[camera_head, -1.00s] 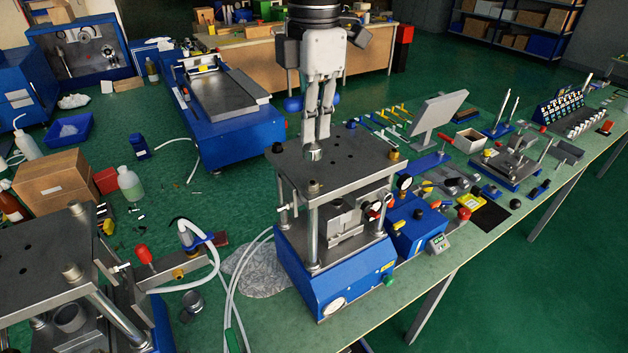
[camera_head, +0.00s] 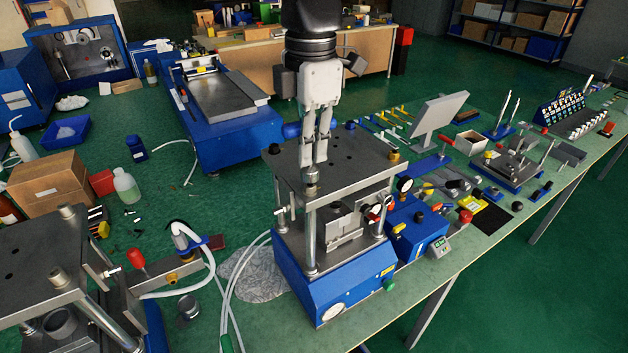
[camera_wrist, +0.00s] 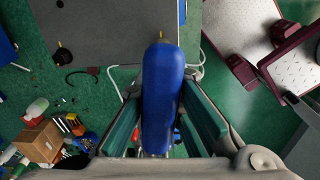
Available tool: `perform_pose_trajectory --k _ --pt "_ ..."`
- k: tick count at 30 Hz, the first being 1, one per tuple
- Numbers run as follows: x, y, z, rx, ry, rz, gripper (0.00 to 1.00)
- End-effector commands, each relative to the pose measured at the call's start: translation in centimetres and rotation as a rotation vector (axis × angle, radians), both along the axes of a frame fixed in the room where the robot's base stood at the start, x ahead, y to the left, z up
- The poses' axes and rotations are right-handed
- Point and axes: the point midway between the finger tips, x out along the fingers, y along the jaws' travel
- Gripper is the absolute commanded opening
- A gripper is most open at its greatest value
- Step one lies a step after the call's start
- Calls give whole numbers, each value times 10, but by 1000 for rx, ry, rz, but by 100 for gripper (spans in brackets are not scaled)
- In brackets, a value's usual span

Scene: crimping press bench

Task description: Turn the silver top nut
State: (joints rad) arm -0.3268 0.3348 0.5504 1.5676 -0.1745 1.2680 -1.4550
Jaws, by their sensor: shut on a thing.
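The press (camera_head: 330,275) has a blue base and a grey top plate (camera_head: 345,150). My gripper (camera_head: 313,163) points straight down at the plate's near corner. Its fingers are shut on the silver top nut (camera_head: 312,174), a small round piece at the fingertips, right over the front corner post. I cannot tell how the nut meets the collar below it. In the wrist view, a blue rounded part hides the fingertips and the nut; the grey plate (camera_wrist: 100,35) shows beyond it.
A brass nut (camera_head: 393,155) stands at the plate's right corner. A second press (camera_head: 45,255) stands at the lower left, with a red-knobbed lever (camera_head: 136,255) beside it. A tilted grey panel (camera_head: 440,112) and a blue control box (camera_head: 418,235) are to the right.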

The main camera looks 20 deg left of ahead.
Motion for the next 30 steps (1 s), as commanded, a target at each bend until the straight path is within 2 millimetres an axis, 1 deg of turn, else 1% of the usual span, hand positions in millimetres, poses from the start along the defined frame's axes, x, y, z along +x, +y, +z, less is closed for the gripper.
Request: perform_pose_trajectory --k 3,19,30 --pt "0 0 -3 1 -1 0 0" --pt "0 0 -4 1 -1 0 0" --pt "0 0 -12 1 -1 0 0"
